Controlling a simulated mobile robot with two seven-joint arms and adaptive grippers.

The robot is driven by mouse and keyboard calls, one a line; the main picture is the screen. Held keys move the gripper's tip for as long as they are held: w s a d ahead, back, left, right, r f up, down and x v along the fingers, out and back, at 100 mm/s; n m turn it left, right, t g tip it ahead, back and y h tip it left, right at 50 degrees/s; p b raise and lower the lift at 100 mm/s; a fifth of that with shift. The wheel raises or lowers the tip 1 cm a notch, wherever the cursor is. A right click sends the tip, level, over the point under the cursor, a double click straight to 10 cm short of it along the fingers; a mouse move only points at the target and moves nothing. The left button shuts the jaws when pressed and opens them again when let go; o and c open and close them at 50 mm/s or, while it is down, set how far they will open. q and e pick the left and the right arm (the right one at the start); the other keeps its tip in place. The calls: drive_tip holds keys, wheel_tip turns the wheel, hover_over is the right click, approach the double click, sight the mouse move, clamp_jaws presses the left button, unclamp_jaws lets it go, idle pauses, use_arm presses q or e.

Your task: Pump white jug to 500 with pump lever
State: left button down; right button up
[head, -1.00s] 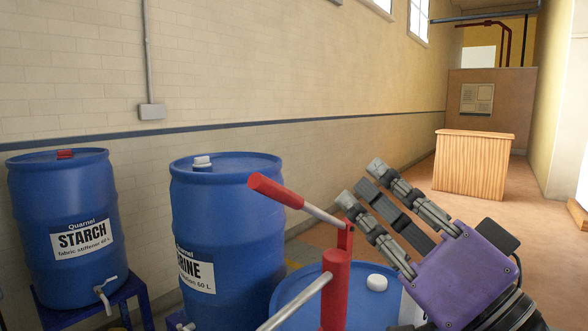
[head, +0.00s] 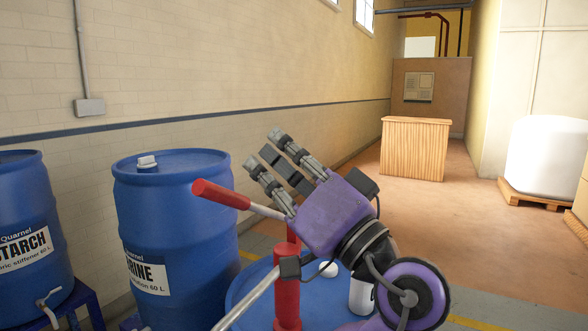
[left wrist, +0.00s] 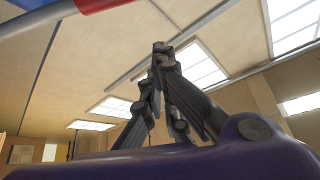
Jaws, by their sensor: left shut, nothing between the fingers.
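The pump lever has a red grip (head: 220,194) and a pale metal rod, and slants up to the left from the red pump post (head: 287,298). The pump stands on a blue drum (head: 240,294) with a white cap (head: 329,268). My left gripper (head: 263,149) is shut and empty, its fingers pointing up and left, above and right of the lever rod. Its closed fingertips show in the left wrist view (left wrist: 159,47). A white container (head: 362,295), possibly the jug, is partly hidden below my left wrist; no level marks are readable. My right gripper is not in view.
A wooden box (head: 414,150) stands farther back. A white tank (head: 547,160) sits on a pallet at the right. The floor between is clear.

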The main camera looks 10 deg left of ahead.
use_arm(q)
drive_tip(key=a+f, duration=0.2)
drive_tip(key=shift+s+a+f, duration=0.3)
drive_tip(key=shift+s+a, duration=0.05)
drive_tip(key=shift+a, duration=0.05)
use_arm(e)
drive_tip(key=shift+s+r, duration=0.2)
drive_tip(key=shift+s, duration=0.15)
use_arm(q)
drive_tip(key=shift+f, duration=0.1)
